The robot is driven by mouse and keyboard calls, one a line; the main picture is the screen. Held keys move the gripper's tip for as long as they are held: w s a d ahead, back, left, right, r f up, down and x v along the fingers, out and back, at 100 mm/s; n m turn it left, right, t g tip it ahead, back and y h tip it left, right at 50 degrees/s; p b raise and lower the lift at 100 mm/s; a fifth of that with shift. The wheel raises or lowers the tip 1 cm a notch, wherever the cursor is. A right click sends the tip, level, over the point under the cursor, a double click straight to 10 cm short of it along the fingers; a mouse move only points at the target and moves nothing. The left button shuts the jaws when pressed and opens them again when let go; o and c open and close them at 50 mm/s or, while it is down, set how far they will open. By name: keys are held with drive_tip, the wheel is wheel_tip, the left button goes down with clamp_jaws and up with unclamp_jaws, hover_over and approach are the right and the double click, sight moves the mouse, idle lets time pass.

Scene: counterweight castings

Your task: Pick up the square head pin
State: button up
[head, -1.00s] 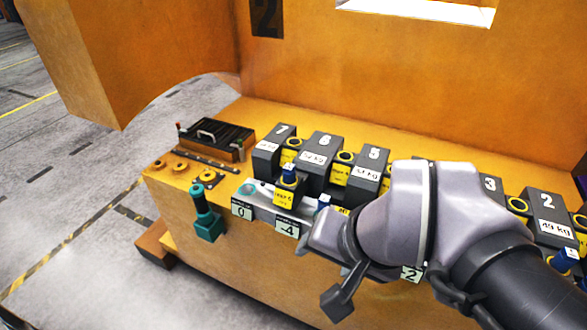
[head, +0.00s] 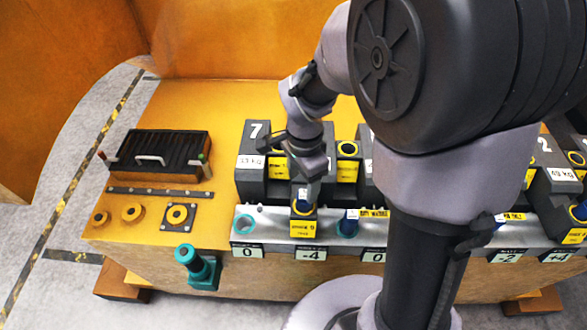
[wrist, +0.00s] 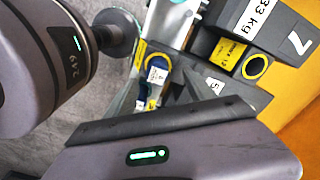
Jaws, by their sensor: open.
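A blue pin (head: 303,204) with a pale, squarish top stands in a small dark block with a yellow label (head: 303,228), above the -4 plate. A second blue pin (head: 348,222) stands to its right; I cannot tell for sure which is the square head pin. My gripper (head: 307,176) is open, pointing down just above the first pin, close over its top. In the wrist view the blue pin (wrist: 156,78) with a white face shows beyond my gripper's dark edge. Its lower part is hidden, and contact cannot be told.
Dark numbered weights, such as 7 (head: 252,150), stand close behind the pins. The grey rail (head: 270,222) bears an empty teal ring (head: 244,224) above plate 0. A teal handle (head: 196,266) sticks out in front. A black box (head: 160,152) lies left. My arm hides the middle weights.

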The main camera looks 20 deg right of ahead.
sight(305, 194)
drive_tip(key=f, duration=0.6)
drive_tip(key=shift+s+d+f+b, duration=0.25)
drive_tip(key=shift+d+f+b, duration=0.05)
drive_tip(key=shift+w+f, duration=0.1)
drive_tip(key=shift+f, duration=0.1)
drive_tip(key=shift+r, duration=0.15)
drive_tip(key=shift+c, duration=0.2)
clamp_jaws()
